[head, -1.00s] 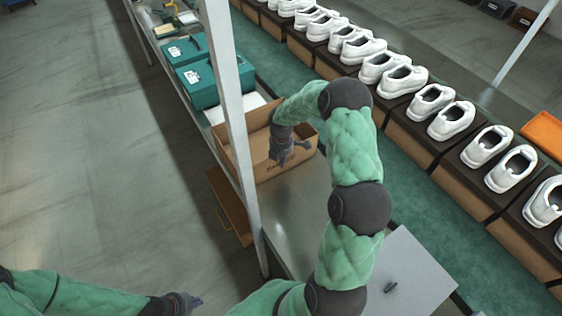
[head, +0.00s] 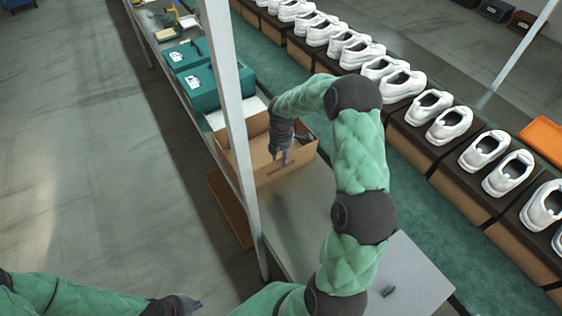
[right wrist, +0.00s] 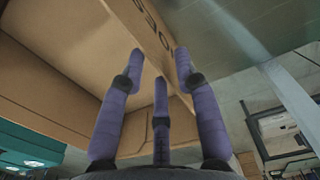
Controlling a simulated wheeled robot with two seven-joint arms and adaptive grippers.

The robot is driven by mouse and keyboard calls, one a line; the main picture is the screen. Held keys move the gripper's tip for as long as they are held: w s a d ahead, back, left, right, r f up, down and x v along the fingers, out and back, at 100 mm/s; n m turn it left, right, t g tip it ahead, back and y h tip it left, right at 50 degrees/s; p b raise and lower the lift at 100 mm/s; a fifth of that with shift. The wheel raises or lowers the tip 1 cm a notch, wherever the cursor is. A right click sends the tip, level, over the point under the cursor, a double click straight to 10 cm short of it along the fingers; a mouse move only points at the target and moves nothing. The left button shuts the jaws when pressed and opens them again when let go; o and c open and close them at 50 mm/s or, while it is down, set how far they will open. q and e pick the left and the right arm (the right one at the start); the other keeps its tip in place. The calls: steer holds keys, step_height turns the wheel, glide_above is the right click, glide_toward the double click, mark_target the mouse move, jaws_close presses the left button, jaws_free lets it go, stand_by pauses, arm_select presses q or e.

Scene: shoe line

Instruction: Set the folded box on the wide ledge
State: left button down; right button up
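An open-topped cardboard box (head: 296,163) stands on a grey metal counter (head: 312,205), with dark printing on its near wall. In the right wrist view its printed wall (right wrist: 150,25) fills the upper middle. My right gripper (head: 284,160) points down at the near wall of the box. In the right wrist view its fingers (right wrist: 158,62) are spread, with a gap between the tips, close to the cardboard; contact is unclear. My left gripper (head: 192,304) is low at the left, away from the box, its fingers too small to judge. I cannot tell which surface is the wide ledge.
A metal post (head: 232,110) rises in front of the counter. Teal cases (head: 207,88) stand behind the box. A brown panel (head: 231,210) lies below the counter edge. White shoes (head: 449,124) on dark boxes line the right. A grey plate (head: 405,285) lies at the near end.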

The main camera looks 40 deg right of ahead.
step_height(320, 180, up, 6)
steer(key=shift+f+p, duration=0.15)
steer(key=shift+p, duration=0.3)
